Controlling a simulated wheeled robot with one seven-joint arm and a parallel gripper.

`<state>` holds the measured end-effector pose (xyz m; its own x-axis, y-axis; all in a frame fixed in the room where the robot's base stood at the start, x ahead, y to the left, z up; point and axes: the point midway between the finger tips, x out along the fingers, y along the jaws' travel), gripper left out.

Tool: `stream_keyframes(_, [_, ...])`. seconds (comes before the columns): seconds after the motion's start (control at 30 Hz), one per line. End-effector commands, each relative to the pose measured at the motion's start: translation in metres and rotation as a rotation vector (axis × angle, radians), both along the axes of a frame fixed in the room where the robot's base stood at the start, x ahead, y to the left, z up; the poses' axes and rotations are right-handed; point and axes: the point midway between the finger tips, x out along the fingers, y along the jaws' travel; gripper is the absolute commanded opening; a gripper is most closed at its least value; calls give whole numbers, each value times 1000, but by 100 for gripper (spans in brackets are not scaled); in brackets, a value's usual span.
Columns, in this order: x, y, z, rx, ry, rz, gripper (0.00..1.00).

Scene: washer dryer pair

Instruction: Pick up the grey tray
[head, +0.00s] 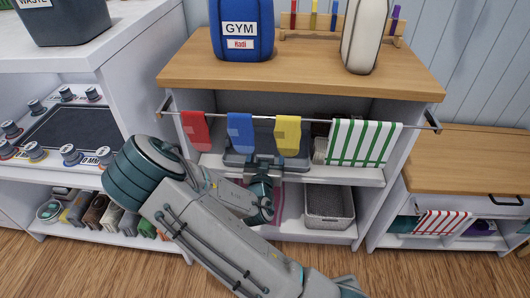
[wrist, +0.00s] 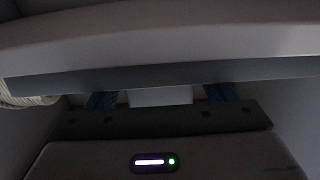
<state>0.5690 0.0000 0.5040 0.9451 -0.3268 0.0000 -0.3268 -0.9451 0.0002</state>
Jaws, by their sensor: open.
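The grey tray (head: 236,160) appears as a slate-grey shape on the middle shelf of the cabinet, partly hidden behind the hanging cloths and my arm. My gripper (head: 264,163) is at its front, in the middle. The gripper is open. In the wrist view my two blue fingers (wrist: 161,94) are spread apart and run up behind a blue-grey strip and a pale band. The wrist view is dark. I cannot tell whether the fingers touch the tray.
A rail (head: 420,122) crosses the cabinet front with red (head: 194,131), blue (head: 240,131), yellow (head: 288,133) and green-striped cloths (head: 360,143). A light-grey basket (head: 329,209) sits on the lower shelf. A GYM bag (head: 241,28) and a white container (head: 363,35) stand on top.

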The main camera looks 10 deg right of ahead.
Motion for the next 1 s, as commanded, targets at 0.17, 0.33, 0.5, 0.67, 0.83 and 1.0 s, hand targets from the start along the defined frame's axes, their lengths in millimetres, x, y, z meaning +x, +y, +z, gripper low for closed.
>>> stream_keyframes(0.17, [7, -3, 0, -1, 0, 0, 76])
stream_keyframes(0.33, [7, -3, 1, 0, 0, 0, 68])
stream_keyframes(0.5, [7, -2, 1, 0, 0, 0, 21])
stream_keyframes(0.67, [7, -2, 1, 0, -1, 0, 17])
stream_keyframes(0.83, [7, -3, 3, 0, -1, -1, 17])
stream_keyframes(1.0, [5, -4, 14, 1, -3, -6, 17])
